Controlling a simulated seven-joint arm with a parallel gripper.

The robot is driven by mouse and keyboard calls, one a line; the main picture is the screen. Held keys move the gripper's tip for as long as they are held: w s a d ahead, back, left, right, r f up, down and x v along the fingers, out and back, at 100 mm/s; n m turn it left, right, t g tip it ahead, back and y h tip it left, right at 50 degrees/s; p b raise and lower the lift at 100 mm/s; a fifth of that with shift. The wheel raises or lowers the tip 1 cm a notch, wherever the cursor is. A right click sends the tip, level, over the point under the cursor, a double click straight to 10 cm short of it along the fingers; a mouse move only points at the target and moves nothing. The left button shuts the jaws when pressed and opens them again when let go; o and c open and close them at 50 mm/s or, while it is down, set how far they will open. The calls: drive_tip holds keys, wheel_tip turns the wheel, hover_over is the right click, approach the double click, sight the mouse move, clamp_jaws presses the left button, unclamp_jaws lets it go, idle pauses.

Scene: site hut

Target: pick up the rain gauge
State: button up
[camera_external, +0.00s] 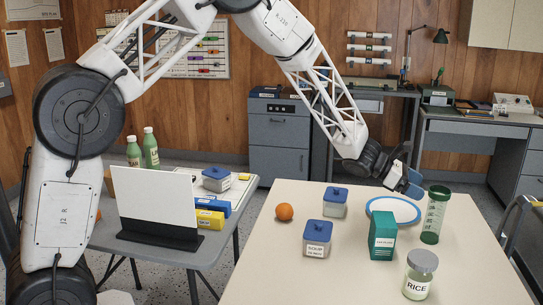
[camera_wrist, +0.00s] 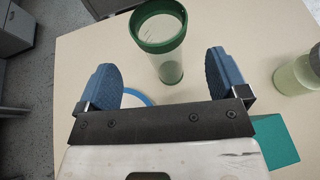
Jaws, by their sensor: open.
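The rain gauge (camera_external: 435,216) is a clear upright cylinder with a green rim, green base and white scale marks. It stands on the right side of the beige table. My gripper (camera_external: 408,182) is up and to the left of it in the external view, above the blue-rimmed plate. In the wrist view the gauge (camera_wrist: 162,42) shows between and beyond the two blue fingers of my gripper (camera_wrist: 160,62), tilted in the picture. The fingers are apart with nothing held.
The blue-rimmed plate (camera_external: 393,209) lies left of the gauge. A green box (camera_external: 382,240) and a rice jar (camera_external: 420,275) stand nearer the front. Two blue-lidded canisters (camera_external: 317,238) (camera_external: 335,203) and an orange (camera_external: 284,212) are further left. The front left of the table (camera_external: 290,285) is clear.

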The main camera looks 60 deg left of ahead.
sight(439, 197)
drive_tip(key=shift+x, duration=1.15)
drive_tip(key=shift+d, duration=0.1)
drive_tip(key=shift+x, duration=2.6)
drive_tip(key=shift+r, duration=0.15)
drive_tip(key=c, duration=1.2)
drive_tip(key=shift+c, duration=0.2)
drive_tip(key=shift+r, duration=0.1)
wheel_tip(439, 197, up, 10)
